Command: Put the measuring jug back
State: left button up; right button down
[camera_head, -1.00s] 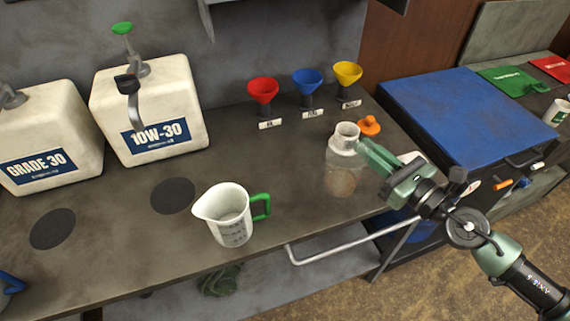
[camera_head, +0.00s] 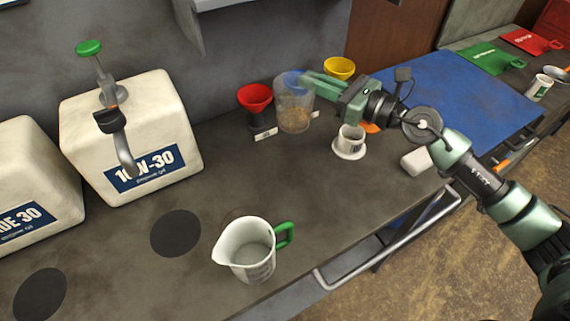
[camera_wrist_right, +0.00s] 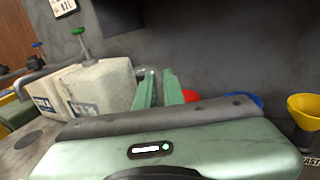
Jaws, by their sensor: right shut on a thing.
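A white measuring jug (camera_head: 247,252) with a green handle (camera_head: 285,234) and dark marks stands upright on the bench near its front edge, apart from my gripper. My right gripper (camera_head: 308,82) is over the back of the bench, shut on a clear container (camera_head: 293,108) with something brownish low in it. The container hangs in front of the blue funnel, which shows through it. In the right wrist view the green fingers (camera_wrist_right: 160,90) point at the back wall, and the container is hard to make out. My left gripper is not in view.
Two oil jugs, one marked 10W-30 (camera_head: 130,135), stand at the left. Dark discs (camera_head: 175,233) mark the bench. Red (camera_head: 255,98) and yellow (camera_head: 339,68) funnels are at the back.

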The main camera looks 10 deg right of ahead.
jog(key=shift+f+b, duration=1.8)
jog(key=shift+f, duration=8)
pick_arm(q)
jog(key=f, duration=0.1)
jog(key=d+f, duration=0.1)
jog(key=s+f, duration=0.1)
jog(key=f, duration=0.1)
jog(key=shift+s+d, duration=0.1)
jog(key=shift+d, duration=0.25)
pick_arm(e)
jog(key=shift+s+d, duration=0.1)
jog(key=shift+f, duration=0.15)
jog(key=c, duration=1.5)
grip_release()
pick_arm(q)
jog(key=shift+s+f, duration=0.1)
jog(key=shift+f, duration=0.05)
